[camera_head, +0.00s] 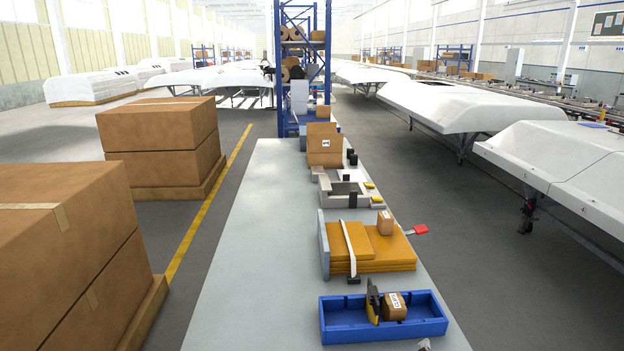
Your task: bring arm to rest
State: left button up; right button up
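Neither of my grippers can be made out in the head view, and no arm of mine is seen over the workbench (255,240). A small grey piece (424,344) shows at the bottom edge, cut off by the frame; I cannot tell what it is. The blue tray (435,325) at the near end of the bench holds a small labelled carton (395,307) and a black and yellow item (373,303) standing beside it.
Orange-brown boards (385,249) lie behind the tray, with a pale strip (349,248), a small box (385,222) and a red-ended item (420,230). Grey fixtures (345,190) and an open carton (324,147) stand farther back. The bench's left side is clear. Large cartons (60,260) stand left.

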jog(key=s+f+m+g, duration=0.6)
jog(key=s+f+m, duration=0.2)
jog(key=s+m, duration=0.45)
jog(key=s+a+f+m+g+y, duration=0.1)
jog(key=s+a+m+g+y, duration=0.15)
jog(key=s+a+m, duration=0.35)
jog(key=s+a+f+m+g+y, duration=0.2)
jog(key=s+m+g, duration=0.2)
jog(key=s, duration=0.5)
notch_tip(320, 180, down, 27)
jog(key=s, duration=0.2)
jog(key=s+d+f+g, duration=0.1)
jog(key=s+f, duration=0.6)
jog(key=s, duration=0.1)
jog(key=s+d+f+g, duration=0.1)
jog(key=s+d+f, duration=0.1)
jog(key=s+f, duration=0.6)
jog(key=shift+s+d+f+h, duration=0.15)
jog(key=shift+d+h, duration=0.15)
jog(key=shift+h, duration=0.05)
jog(key=shift+n, duration=0.25)
